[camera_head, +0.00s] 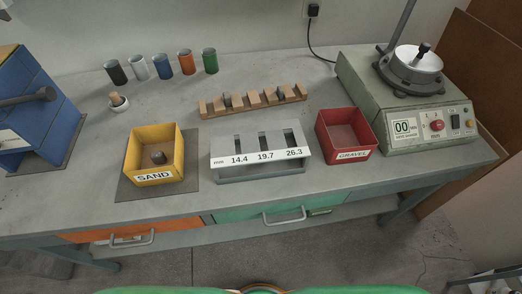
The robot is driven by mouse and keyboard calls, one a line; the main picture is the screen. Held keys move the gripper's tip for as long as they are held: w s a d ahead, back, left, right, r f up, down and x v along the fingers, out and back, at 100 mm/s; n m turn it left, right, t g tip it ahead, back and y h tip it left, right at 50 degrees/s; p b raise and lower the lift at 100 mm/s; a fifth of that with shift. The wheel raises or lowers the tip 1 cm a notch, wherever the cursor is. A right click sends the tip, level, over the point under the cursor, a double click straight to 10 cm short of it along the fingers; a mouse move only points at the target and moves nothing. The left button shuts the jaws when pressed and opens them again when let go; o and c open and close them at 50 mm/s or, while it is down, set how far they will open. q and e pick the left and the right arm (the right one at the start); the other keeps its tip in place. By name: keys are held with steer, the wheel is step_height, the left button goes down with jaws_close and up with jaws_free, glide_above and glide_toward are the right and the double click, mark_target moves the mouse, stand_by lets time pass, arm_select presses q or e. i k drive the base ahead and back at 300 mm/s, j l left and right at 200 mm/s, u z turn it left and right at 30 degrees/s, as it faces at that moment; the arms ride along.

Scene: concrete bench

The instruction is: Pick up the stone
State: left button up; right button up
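A small dark grey-brown stone (158,157) lies in the yellow bin labelled SAND (135,152). A dark lump that looks like a stone (227,99) sits in a slot of the wooden notched rack (254,103) at the back middle. Which stone the task means cannot be told from this view. The gauge block (259,171) with slots marked 14.4, 19.7 and 26.3 stands to the right of the yellow bin. The red bin labelled GRAVEL (353,156) is right of the gauge and shows no stone. Neither of my grippers is in view.
Several coloured cups, including a blue one (164,67), stand at the back left. A blue machine (34,113) is at the left edge; a green machine (404,100) is at the right. The front strip is clear.

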mark_target(227, 100)
steer(key=k+j+z, duration=0.45)
steer(key=j, duration=0.3)
steer(key=k+j+z, duration=0.5)
steer(key=k+j, duration=0.1)
steer(key=j, duration=0.05)
